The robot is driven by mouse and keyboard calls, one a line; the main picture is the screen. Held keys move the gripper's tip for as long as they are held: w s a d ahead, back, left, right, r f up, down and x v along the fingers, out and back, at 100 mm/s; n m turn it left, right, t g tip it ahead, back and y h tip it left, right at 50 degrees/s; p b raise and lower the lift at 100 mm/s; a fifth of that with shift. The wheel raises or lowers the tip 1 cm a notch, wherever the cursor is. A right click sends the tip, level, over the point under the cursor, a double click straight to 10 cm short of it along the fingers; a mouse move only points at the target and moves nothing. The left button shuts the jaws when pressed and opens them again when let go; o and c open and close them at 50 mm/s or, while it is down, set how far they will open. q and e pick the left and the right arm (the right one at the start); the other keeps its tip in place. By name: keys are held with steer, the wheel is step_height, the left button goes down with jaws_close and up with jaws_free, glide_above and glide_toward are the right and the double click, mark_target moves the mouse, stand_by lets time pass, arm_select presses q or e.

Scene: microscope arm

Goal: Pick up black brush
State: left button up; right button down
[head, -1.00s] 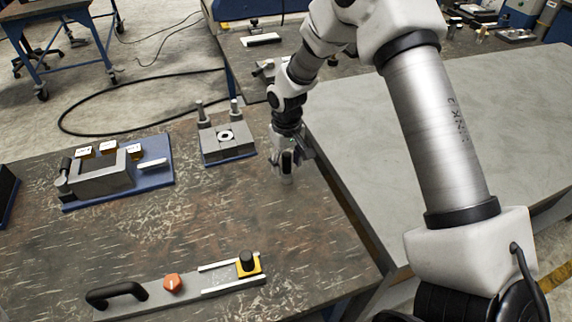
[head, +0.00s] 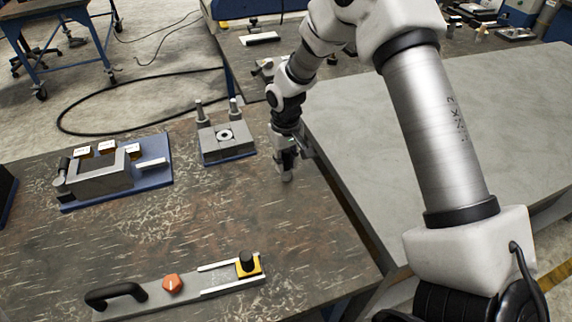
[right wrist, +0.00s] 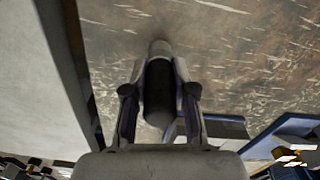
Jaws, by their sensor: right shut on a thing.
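My right gripper (head: 286,158) is over the right side of the dark, scratched table (head: 200,220), near its edge. It is shut on a dark upright cylinder that I take to be the black brush; its pale lower end (head: 287,176) shows below the fingers. In the right wrist view my right gripper (right wrist: 160,78) has its two fingers on either side of the black brush (right wrist: 158,98), whose grey tip points away from the palm. Whether the tip touches the table I cannot tell. My left gripper is not in view.
A grey block with two posts (head: 228,152) stands left of the gripper. A blue-based fixture (head: 150,184) is farther left. A flat grey arm with a black handle (head: 140,296) and orange knob (head: 173,283) lies at the front. The table's middle is clear.

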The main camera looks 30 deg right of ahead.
step_height(320, 180, up, 2)
steer(key=shift+r, duration=0.15)
steer(key=s+a+r+b, duration=0.1)
steer(key=s+a, duration=0.2)
steer(key=s, duration=0.4)
steer(key=s+a+b, duration=0.2)
steer(key=s+a, duration=0.2)
steer(key=s, duration=0.3)
steer(key=shift+s+r, duration=0.2)
steer(key=shift+r, duration=0.15)
steer(key=shift+s, duration=0.1)
